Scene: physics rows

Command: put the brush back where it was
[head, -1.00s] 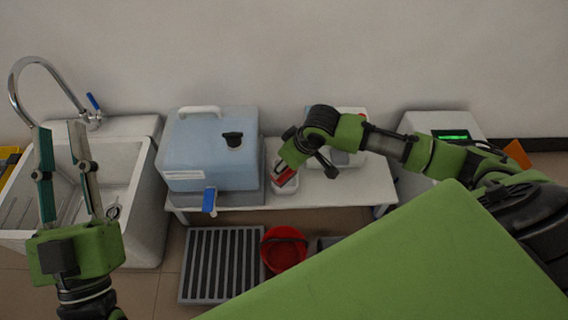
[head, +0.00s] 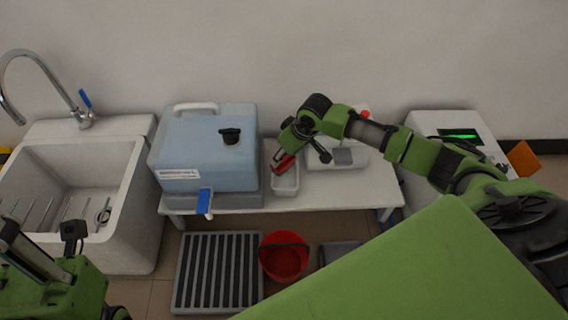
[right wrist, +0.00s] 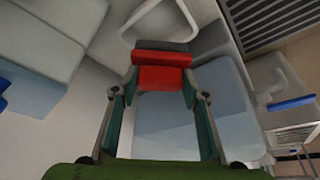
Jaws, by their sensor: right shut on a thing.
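The brush (head: 284,163), a red block in view, is held in my right gripper (head: 280,160) above the far part of a small white tray (head: 287,188) on the bench. In the right wrist view the brush (right wrist: 160,72) lies crosswise between the fingertips, with a dark grey strip along its far edge. Whether it touches the tray cannot be told. My left gripper (head: 35,255) is at the lower left, cut off by the frame edge, near the sink; its opening is not clear.
A blue water container (head: 205,150) with a blue tap stands left of the tray on the white bench (head: 365,190). A second white tray (head: 335,153) is to the right. A red bucket (head: 284,262) and a grey slatted rack (head: 215,275) are on the floor. A white sink (head: 80,180) is at left.

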